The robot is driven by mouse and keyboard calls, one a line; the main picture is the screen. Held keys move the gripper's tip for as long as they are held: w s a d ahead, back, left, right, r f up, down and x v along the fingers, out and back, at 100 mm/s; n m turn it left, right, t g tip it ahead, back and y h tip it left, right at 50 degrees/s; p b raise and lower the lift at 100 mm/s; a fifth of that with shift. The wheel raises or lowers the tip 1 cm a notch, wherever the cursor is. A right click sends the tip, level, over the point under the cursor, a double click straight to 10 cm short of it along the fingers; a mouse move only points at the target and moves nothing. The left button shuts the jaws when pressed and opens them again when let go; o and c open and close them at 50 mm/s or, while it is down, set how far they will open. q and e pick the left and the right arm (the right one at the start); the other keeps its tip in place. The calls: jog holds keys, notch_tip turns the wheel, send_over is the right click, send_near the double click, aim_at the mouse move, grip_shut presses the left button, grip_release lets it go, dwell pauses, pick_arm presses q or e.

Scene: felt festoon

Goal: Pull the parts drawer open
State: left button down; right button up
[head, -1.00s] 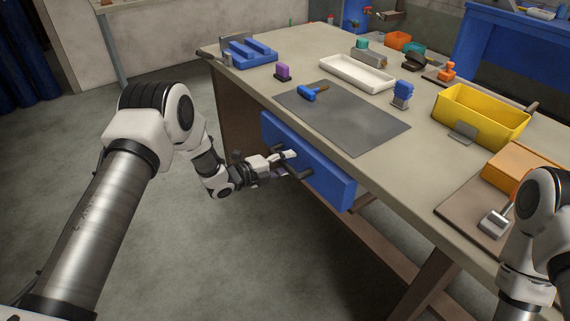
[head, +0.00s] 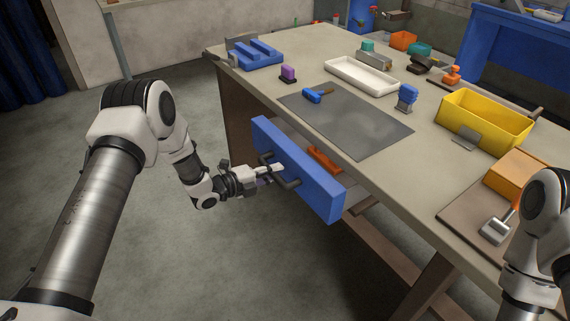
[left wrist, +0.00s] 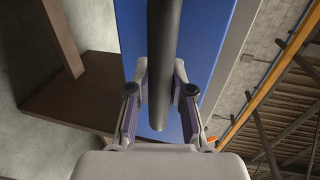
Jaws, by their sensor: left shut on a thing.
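The parts drawer has a blue front (head: 318,189) under the near edge of the workbench. It stands partly out, and an orange thing (head: 323,158) shows inside behind the front. The drawer's dark bar handle (head: 290,183) runs along the front. My left gripper (head: 277,171) is shut on this handle. In the left wrist view the dark handle (left wrist: 165,40) passes between the fingers (left wrist: 160,85) with the blue front (left wrist: 205,45) behind it. My right arm shows at the right edge of the head view, but its gripper is not clearly visible.
The workbench top (head: 290,45) holds a grey mat (head: 350,125), a blue-headed tool (head: 313,96), a white tray (head: 362,76) and a yellow bin (head: 485,118). A bench leg (head: 435,285) stands right of the drawer. The floor (head: 200,270) before the drawer is clear.

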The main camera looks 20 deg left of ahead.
pick_arm(q)
jog(key=f+p+v, duration=0.2)
jog(key=p+v, duration=0.1)
jog(key=v, duration=0.5)
jog(key=s+f+p+v, duration=0.1)
jog(key=p+v, duration=0.2)
jog(key=v, duration=0.6)
jog(key=shift+a+f, duration=0.2)
jog(key=shift+f, duration=0.2)
jog(key=shift+s, duration=0.1)
jog(key=c, duration=1)
grip_release()
jog(key=v, duration=1.2)
